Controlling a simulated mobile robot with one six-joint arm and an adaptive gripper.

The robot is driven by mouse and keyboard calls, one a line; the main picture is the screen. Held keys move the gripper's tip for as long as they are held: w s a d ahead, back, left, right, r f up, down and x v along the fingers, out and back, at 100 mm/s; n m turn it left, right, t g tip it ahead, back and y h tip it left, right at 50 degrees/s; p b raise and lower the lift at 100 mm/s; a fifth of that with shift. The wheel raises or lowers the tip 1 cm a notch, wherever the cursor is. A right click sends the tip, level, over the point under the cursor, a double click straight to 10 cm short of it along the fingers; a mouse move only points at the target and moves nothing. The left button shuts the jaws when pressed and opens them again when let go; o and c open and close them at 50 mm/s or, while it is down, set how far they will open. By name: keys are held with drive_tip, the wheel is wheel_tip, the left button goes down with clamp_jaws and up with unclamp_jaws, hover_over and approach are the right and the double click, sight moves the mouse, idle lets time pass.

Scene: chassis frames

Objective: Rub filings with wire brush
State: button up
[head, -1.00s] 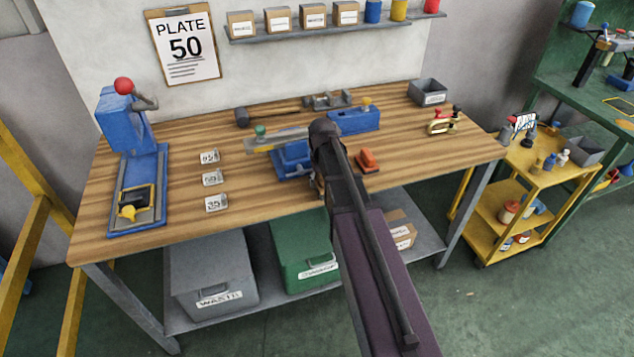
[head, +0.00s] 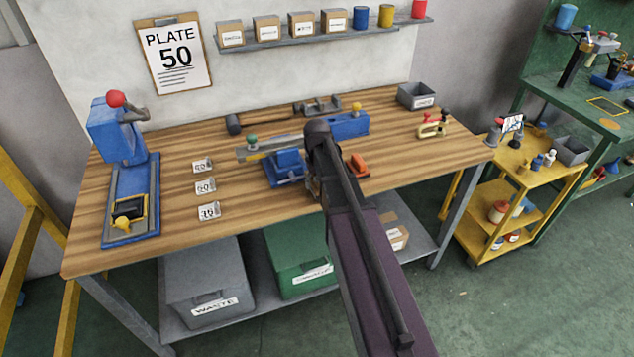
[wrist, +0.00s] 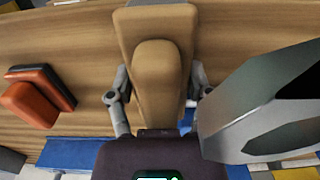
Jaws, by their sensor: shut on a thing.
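A tan wooden-backed block, which I take to be the wire brush (wrist: 156,20), stands between the two grey fingers of my gripper (wrist: 154,88) in the wrist view. The fingers are shut on it from both sides. Its bristles are hidden below. In the head view my own dark arm hides the gripper and brush, just right of the blue vise (head: 285,170) on the bench. I cannot make out any filings.
An orange and black block (head: 357,164) lies right of my arm; it also shows in the wrist view (wrist: 30,103). Numbered tags (head: 205,187) and a blue lever press (head: 125,170) stand on the left. A large grey shape fills the wrist view's right side.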

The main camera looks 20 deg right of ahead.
drive_tip(key=shift+r+p, duration=1.85)
drive_tip(key=shift+r, duration=0.25)
drive_tip(key=shift+r, duration=0.15)
drive_tip(key=shift+r+p, duration=1.35)
drive_tip(key=shift+p, duration=0.15)
